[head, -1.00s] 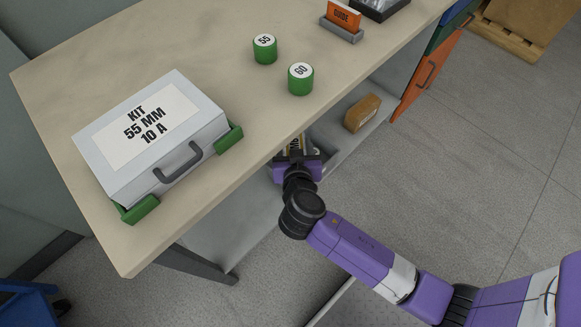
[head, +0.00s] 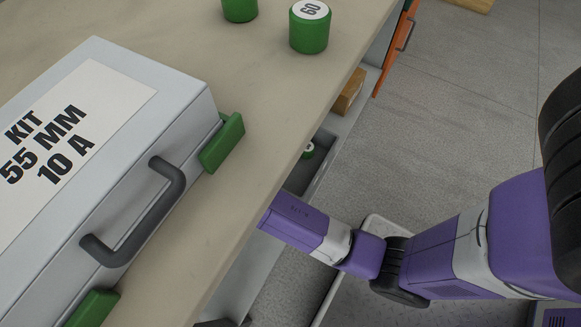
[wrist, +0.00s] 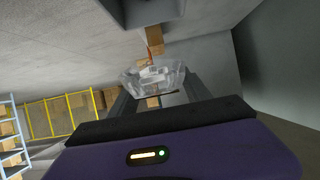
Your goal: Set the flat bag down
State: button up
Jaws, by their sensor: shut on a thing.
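My gripper (wrist: 158,95) shows in the wrist view, with its two dark fingers reaching forward and shut on a clear flat bag (wrist: 152,74). The bag holds small pale pieces and a bit of orange. It hangs at the fingertips, and I cannot tell whether it touches any surface. In the head view my purple arm reaches down past the table's front edge, and the gripper and bag are hidden under the tabletop (head: 262,115).
A grey kit case (head: 130,150) with a dark handle and green corner blocks lies on the tabletop. Green cylinders (head: 309,32) stand beyond it. Below, a shelf (head: 340,125) holds a brown block (head: 349,92). Grey floor lies open at the right.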

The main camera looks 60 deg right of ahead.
notch_tip(320, 180, down, 17)
jog(key=b, duration=0.6)
jog(key=shift+f+b, duration=0.15)
jog(key=shift+b, duration=0.15)
jog(key=shift+f+b, duration=0.4)
jog(key=shift+f, duration=0.15)
jog(key=shift+f, duration=0.1)
jog(key=o, duration=1.5)
